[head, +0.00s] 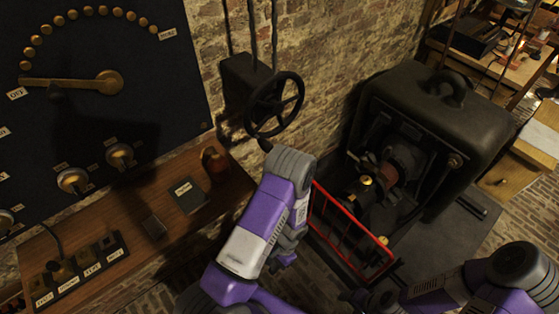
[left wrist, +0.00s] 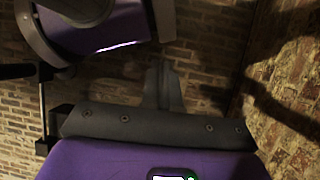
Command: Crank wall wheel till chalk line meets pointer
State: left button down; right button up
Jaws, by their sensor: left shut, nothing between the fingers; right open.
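The dark wall wheel (head: 274,103) is a spoked hand wheel in front of a dark box on the brick wall. A dark knob-like part shows at its lower edge, just above my left arm. I cannot make out a chalk line or a pointer at the wheel. My purple and grey left arm stands just below the wheel and hides what is behind it. In the left wrist view my left gripper (left wrist: 163,68) is shut and empty, with brick wall behind it. I cannot tell whether it touches the wheel. My right gripper (head: 365,298) is dark, open and partly cut off at the bottom.
A black panel (head: 100,145) with a brass needle (head: 70,82) and knobs hangs at left above a wooden bench (head: 140,222). A dark machine (head: 440,120) with a red rail (head: 345,225) stands right of my left arm. A wooden desk (head: 515,170) is at far right.

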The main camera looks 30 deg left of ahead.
pick_arm(q)
jog(key=w+a+m+y+b, duration=0.2)
jog(key=w+a+m+y, duration=0.1)
jog(key=w+a+y, duration=0.4)
jog(key=w+a+r+m+t+y+b, duration=0.1)
jog(key=w+a+r+m+y+b, duration=0.15)
jog(key=w+r+y, duration=0.5)
jog(key=w+d+r+n+t+y+b, duration=0.1)
jog(key=w+d+r+y, duration=0.4)
jog(key=r, duration=0.4)
jog(key=w+d+r+n+t+y+b, duration=0.25)
jog(key=w+d+r, duration=0.3)
jog(key=r, duration=0.35)
jog(key=s+a+r+m, duration=0.1)
jog(key=s+a+r, duration=0.2)
jog(key=a+r, duration=0.4)
jog(key=shift+s+a+r+g+b, duration=0.2)
jog(key=shift+a+r+g+b, duration=0.2)
jog(key=shift+a, duration=1.05)
jog(key=shift+f, duration=0.1)
